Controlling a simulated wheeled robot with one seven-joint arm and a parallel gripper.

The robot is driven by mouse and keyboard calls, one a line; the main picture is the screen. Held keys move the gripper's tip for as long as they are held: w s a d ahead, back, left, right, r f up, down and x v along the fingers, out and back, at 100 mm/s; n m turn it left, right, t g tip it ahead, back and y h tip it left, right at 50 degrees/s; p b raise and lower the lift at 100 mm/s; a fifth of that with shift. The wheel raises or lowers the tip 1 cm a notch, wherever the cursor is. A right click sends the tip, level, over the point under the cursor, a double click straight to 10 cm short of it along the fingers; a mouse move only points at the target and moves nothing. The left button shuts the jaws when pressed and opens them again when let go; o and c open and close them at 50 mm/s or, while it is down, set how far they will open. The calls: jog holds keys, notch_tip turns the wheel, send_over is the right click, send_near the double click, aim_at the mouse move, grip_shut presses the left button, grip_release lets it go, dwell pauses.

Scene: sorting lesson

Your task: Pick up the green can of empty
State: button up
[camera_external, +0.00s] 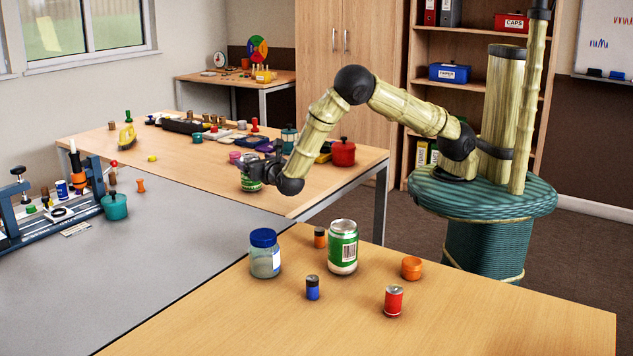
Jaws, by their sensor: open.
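A large green and white can (343,250) with a silver top stands upright on the near wooden table. The larger can stands well apart from my gripper, nearer the camera.
Around the larger can stand a blue-lidded jar (264,258), a red can (393,301), a blue battery-like cylinder (312,289) and an orange pot (411,268). A red pot (343,153) sits beside my forearm. The grey tabletop (190,235) is mostly clear.

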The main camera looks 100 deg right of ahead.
jog(key=x, duration=0.5)
jog(key=shift+w+f, duration=0.1)
jog(key=shift+f, duration=0.15)
jog(key=c, duration=1.3)
